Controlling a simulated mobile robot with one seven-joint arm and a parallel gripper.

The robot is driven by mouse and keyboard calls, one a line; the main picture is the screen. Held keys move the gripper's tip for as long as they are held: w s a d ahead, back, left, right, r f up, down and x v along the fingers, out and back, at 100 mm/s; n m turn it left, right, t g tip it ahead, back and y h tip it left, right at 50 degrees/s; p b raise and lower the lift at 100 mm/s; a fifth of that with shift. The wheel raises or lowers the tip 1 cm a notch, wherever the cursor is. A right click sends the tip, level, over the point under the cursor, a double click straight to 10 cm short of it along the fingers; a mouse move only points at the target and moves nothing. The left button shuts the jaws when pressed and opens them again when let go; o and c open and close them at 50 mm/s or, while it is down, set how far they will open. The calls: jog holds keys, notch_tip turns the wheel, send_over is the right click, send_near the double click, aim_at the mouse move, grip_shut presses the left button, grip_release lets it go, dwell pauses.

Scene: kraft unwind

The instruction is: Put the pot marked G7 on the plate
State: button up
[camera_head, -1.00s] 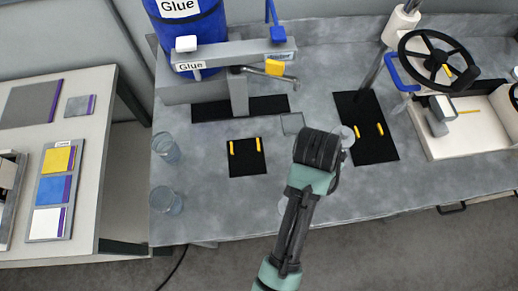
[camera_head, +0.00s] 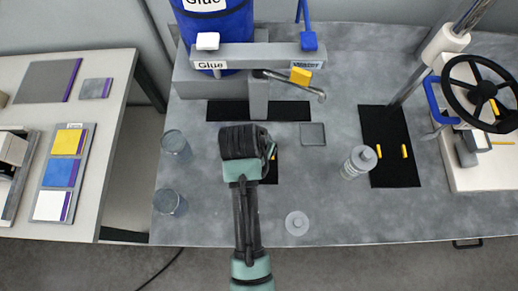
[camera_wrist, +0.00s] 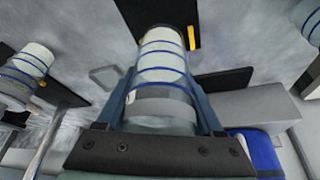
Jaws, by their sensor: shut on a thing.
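My gripper (camera_head: 246,142) points down over the bench, above the small black mat (camera_head: 271,172) with yellow strips. In the wrist view my gripper (camera_wrist: 160,110) is shut on a clear pot with blue rings (camera_wrist: 162,62); no G7 mark is readable on it. The head view hides this pot behind my gripper. The far end of the pot is near the black mat (camera_wrist: 165,12); I cannot tell whether they touch. A small grey square plate (camera_head: 312,134) lies flat and bare to the right of my gripper. It also shows in the wrist view (camera_wrist: 105,76).
Clear pots stand on the left (camera_head: 176,145), at front left (camera_head: 168,202) and on the right (camera_head: 360,162). A clear round disc (camera_head: 297,223) lies near the front edge. The glue dispenser (camera_head: 258,95) and its spout overhang the back. The bench front middle is mostly clear.

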jog(key=shift+f, duration=2.2)
jog(key=shift+f, duration=0.1)
jog(key=o, duration=1.5)
jog(key=shift+c, duration=0.2)
